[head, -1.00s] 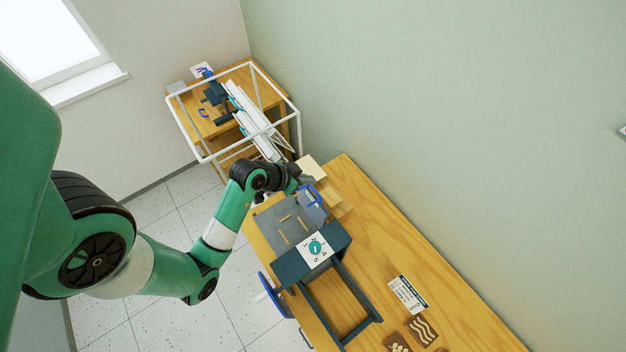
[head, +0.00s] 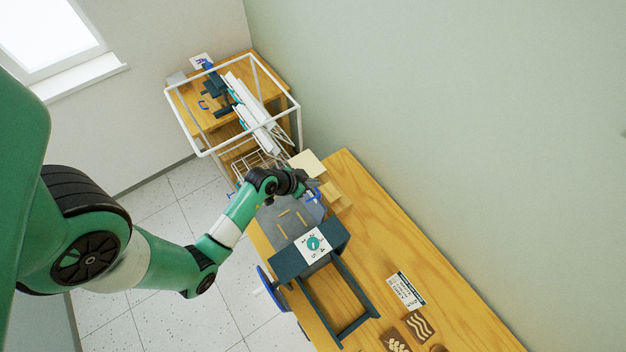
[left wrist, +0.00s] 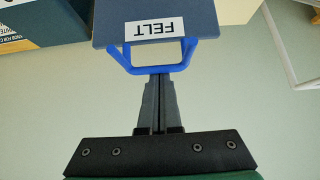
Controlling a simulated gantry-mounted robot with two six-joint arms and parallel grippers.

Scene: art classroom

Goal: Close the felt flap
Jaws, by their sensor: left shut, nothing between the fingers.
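In the left wrist view, a dark blue-grey panel with a white FELT label (left wrist: 154,27) spans the top middle. A blue loop handle (left wrist: 180,66) sticks out from its lower edge. My left gripper (left wrist: 156,80) is shut, with its fingertips at the handle's lower bar and nothing seen between them. Whether the tips touch the bar or lie just in front of or behind it, I cannot tell. In the head view the left gripper (head: 308,184) is beside the blue handle (head: 315,195), at the far end of the grey bed of a press-like device. My right gripper is not in view.
The device's dark crossbeam with a numbered dial card (head: 313,245) stands on the wooden table (head: 440,290). Pale blocks (head: 333,195) sit close beside the gripper. A white-framed rack (head: 205,155) stands beyond. The table's right part holds a text card (head: 407,291) and patterned tiles.

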